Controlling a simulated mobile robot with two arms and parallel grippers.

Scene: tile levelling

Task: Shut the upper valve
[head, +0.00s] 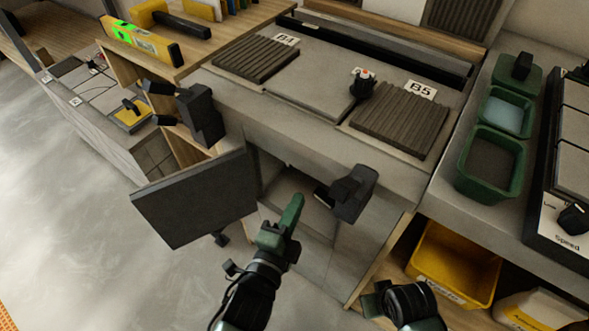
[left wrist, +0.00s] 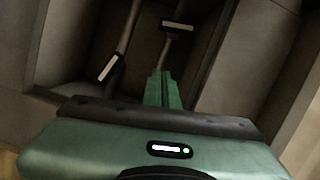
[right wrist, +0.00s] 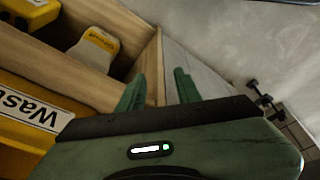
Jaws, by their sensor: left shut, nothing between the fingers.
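In the left wrist view, two pipes with short pale-faced bar handles show inside a dark cabinet. One valve handle (left wrist: 178,25) lies crosswise to its pipe, beyond my fingertips; the other handle (left wrist: 107,68) is slanted, to the left. I cannot tell from this view which is the upper valve. In the head view both valves are hidden. My left gripper (head: 297,204) is at the open cabinet front; its fingers (left wrist: 163,76) are together and empty, apart from both handles. My right gripper (head: 372,300) is low on the right; its fingers (right wrist: 158,92) are apart and empty.
A dark cabinet door (head: 195,203) hangs open left of my left gripper. A black fitting (head: 352,193) juts out right of it. The counter edge (head: 300,135) runs above. A yellow bin (head: 455,265) sits on the wooden shelf at right. Floor at left is clear.

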